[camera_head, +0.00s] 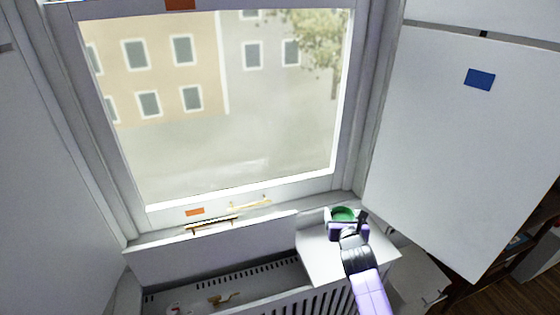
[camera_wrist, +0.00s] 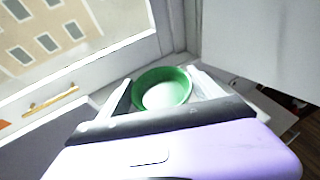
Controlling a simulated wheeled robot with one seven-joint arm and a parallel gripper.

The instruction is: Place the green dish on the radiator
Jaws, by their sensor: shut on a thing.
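The green dish (camera_head: 343,213) is a round bowl-like dish at the window's lower right corner in the head view. In the wrist view the dish (camera_wrist: 172,80) sits between my two pale fingers, with its pale inside bottom showing. My gripper (camera_head: 348,226) is shut on the dish, and it also shows in the wrist view (camera_wrist: 161,92). The white radiator (camera_head: 318,302) is below the window, with slots in its top and vertical slats in front. A white panel (camera_head: 318,255) covers its right end, below the dish. The gap between dish and panel cannot be judged.
Gold-coloured bars (camera_head: 212,224) lie along the window's lower edge. A small gold item (camera_head: 224,299) and a whitish-red item (camera_head: 178,309) are on the radiator's left part. A large white panel (camera_head: 470,130) stands close on the right.

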